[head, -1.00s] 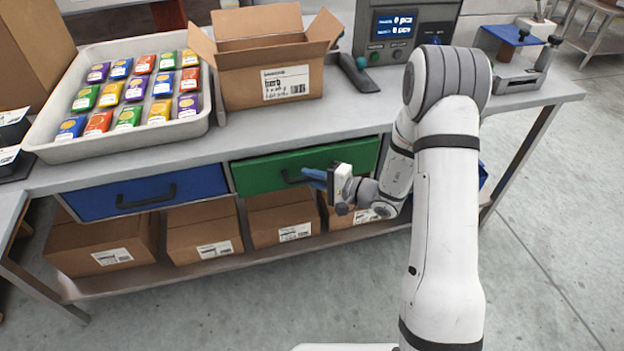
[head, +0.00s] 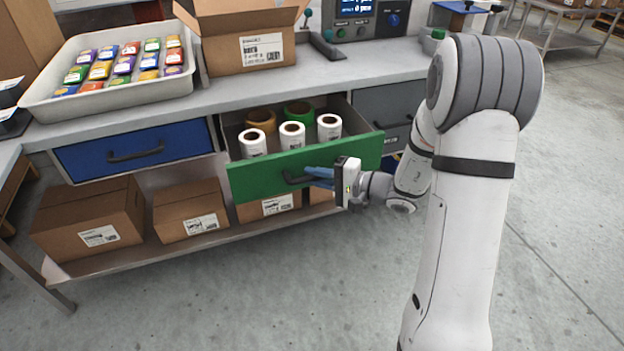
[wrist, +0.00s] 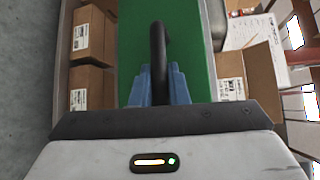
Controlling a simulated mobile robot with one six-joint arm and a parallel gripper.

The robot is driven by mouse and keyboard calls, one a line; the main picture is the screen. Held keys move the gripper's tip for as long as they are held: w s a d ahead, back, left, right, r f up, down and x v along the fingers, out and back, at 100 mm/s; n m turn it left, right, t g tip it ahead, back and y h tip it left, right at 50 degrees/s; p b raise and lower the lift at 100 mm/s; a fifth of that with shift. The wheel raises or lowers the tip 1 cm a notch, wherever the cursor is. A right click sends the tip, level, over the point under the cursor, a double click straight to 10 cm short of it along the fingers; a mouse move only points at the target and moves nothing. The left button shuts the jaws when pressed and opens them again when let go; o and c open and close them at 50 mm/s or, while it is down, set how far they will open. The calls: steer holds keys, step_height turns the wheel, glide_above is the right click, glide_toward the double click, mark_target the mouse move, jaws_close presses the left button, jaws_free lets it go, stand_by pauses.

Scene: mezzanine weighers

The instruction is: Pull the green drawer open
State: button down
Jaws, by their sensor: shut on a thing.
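The green drawer (head: 246,180) stands pulled out from under the bench, with its inside showing. It holds several rolls, white ones in front and a brown and a green one behind. Its black handle (head: 291,180) is on the front face. My gripper (head: 314,177) is shut on the handle, with its blue fingers against the drawer front. In the wrist view the dark handle (wrist: 158,50) runs between the blue fingers, in front of the green face.
A closed blue drawer (head: 100,158) is at left and a grey drawer (head: 378,104) at right. Cardboard boxes (head: 95,220) stand on the shelf below. A tray (head: 42,112) of small packs and an open carton (head: 225,62) are on the bench. The floor in front is clear.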

steer(key=shift+s+d, duration=0.1)
steer(key=shift+s, duration=0.5)
steer(key=c, duration=1.4)
jaws_free()
steer(key=shift+d, duration=0.1)
steer(key=v, duration=0.7)
steer(key=shift+d+p, duration=0.3)
steer(key=shift+s, duration=0.15)
